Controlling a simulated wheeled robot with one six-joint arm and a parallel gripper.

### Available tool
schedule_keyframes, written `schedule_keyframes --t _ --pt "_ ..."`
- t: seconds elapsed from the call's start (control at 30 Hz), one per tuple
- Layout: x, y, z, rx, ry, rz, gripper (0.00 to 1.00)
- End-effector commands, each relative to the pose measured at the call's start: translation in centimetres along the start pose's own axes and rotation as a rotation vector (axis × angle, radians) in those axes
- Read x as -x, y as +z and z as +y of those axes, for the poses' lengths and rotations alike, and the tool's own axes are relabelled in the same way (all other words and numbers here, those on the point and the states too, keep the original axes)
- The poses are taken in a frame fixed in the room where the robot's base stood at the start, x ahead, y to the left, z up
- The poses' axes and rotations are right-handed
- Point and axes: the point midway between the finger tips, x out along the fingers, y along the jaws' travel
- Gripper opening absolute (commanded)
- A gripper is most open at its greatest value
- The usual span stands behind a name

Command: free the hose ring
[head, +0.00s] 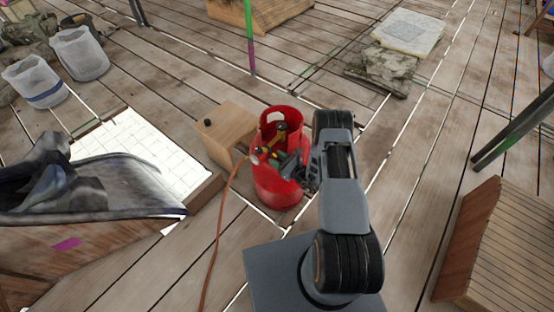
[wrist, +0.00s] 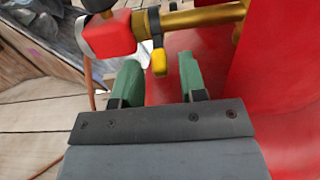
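A red gas cylinder (head: 277,184) stands upright on the plank floor, with a brass valve (wrist: 205,18) inside its collar. A red block (wrist: 107,34) sits at the left end of the brass pipe in the wrist view. Beside it, a dark ring with a yellow tab (wrist: 159,62) goes around the pipe; this looks like the hose ring. My gripper (wrist: 160,80) is open, its two green fingers apart on either side below the tab. The tab hangs just beyond the fingertips, and I cannot tell whether it is between them. My gripper (head: 284,164) partly hides the valve in the head view.
An orange hose (head: 219,225) runs from the valve down across the floor. A wooden box (head: 225,130) stands close behind the cylinder, to the left. A slatted wooden block (head: 505,245) stands at right.

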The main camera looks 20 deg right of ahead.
Motion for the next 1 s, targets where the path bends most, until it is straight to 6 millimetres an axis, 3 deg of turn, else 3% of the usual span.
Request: schedule_keyframes --t 0.17,0.57,1.0 --pt "0.0 0.01 -0.01 0.0 0.0 0.0 0.38" --pt "0.02 0.0 0.01 0.0 0.0 0.0 0.01" --pt "0.15 0.83 0.04 0.0 0.002 0.069 0.0"
